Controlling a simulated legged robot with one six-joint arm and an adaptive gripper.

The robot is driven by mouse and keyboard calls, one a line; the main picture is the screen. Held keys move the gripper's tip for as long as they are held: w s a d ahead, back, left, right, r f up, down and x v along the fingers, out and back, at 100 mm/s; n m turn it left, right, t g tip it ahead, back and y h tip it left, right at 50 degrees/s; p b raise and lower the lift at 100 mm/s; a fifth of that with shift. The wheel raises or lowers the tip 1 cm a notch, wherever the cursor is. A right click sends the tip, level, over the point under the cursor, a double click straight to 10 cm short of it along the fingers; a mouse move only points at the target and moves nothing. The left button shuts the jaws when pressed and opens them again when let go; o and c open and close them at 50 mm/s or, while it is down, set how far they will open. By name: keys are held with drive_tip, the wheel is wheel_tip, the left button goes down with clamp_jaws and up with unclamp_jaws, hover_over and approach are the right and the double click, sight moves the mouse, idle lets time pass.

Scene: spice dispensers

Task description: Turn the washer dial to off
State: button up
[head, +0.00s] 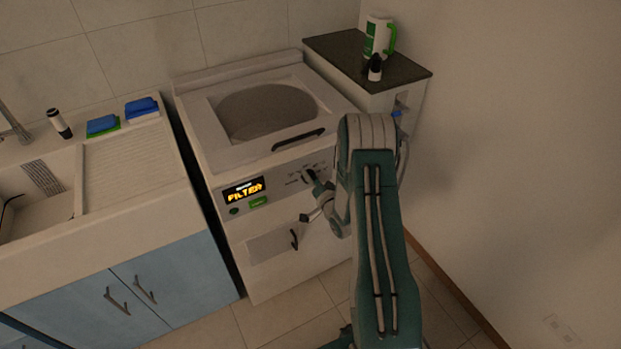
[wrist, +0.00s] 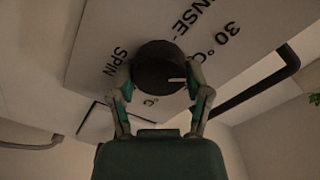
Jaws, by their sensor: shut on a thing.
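The washer (head: 215,160) is a white top-loading machine in the middle of the head view. Its dark round dial (wrist: 158,62) fills the upper middle of the wrist view, on a pale panel with SPIN, 30°C and partly hidden labels around it. A short white mark on the dial points to the right in that view. My gripper (wrist: 160,82) is shut on the dial, one finger on its left side and one on its right. In the head view my gripper (head: 314,186) is at the front panel, and my arm hides part of that area.
A lit display (head: 244,190) reading FILTER and a green button (head: 258,202) are left of the dial. A dark lid handle (head: 298,139) is above.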

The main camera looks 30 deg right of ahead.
drive_tip(key=m, duration=0.4)
drive_tip(key=shift+d+f, duration=0.1)
drive_tip(key=shift+f, duration=0.1)
drive_tip(key=shift+m, duration=1.7)
drive_tip(key=shift+f, duration=0.1)
drive_tip(key=o, duration=1.2)
drive_tip(key=shift+c, duration=0.2)
drive_tip(key=shift+d, duration=0.1)
drive_tip(key=s, duration=1.2)
drive_tip(key=shift+d, duration=0.2)
